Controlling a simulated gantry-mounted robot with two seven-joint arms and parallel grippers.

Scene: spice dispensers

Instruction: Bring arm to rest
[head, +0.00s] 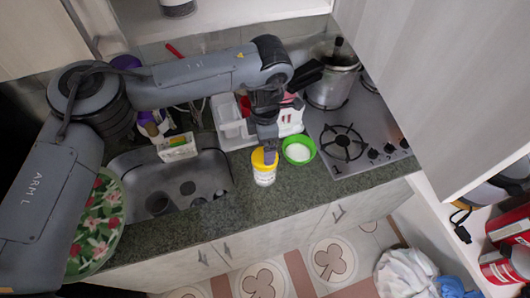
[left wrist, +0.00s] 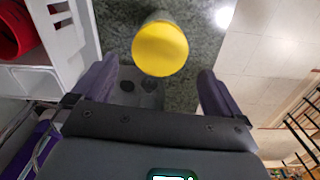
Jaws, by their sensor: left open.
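A white spice dispenser with a yellow lid (head: 264,167) stands upright on the dark green counter, right of the sink. My left gripper (head: 268,150) is just above and behind it in the head view. In the left wrist view the yellow lid (left wrist: 160,49) lies ahead, between the lines of the two fingers and apart from them. The left gripper (left wrist: 155,85) is open with nothing between its fingers. A green bowl with white contents (head: 298,150) sits right of the dispenser. My right gripper does not show.
The sink (head: 175,188) is on the left, with a floral green tray (head: 98,225) beside it. A white rack (head: 229,122) stands behind the gripper. The stove (head: 352,132) with a pot (head: 333,80) is on the right. Counter front (head: 240,215) is clear.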

